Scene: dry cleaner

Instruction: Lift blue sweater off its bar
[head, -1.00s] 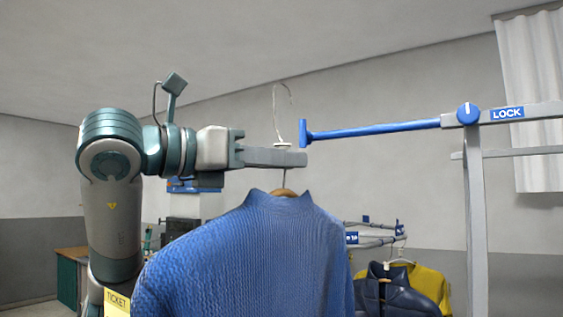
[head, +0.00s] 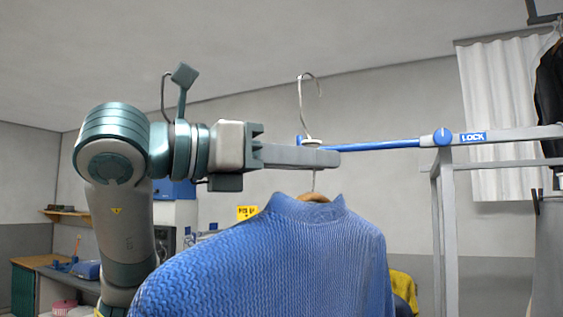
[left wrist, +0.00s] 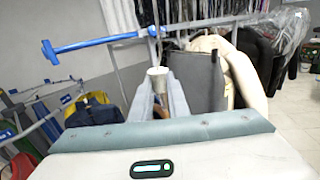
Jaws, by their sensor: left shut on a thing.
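The blue sweater (head: 275,255) hangs upright on a hanger in the head view, below my left gripper (head: 322,157). The gripper is shut on the hanger's thin neck, just above the collar. The hanger's wire hook (head: 312,88) stands up above the fingers, clear of any rail in the picture. The blue bar (head: 385,145) runs behind the fingers, its free end partly covered by them. In the left wrist view the bar (left wrist: 95,42) lies to the left of my fingers (left wrist: 160,92), which close around a pale piece of the hanger.
A yellow garment (head: 403,290) hangs behind the sweater. The left wrist view shows a crowded garment rail (left wrist: 210,22) and a grey hanging garment (left wrist: 196,80). A work counter (head: 55,262) stands at left.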

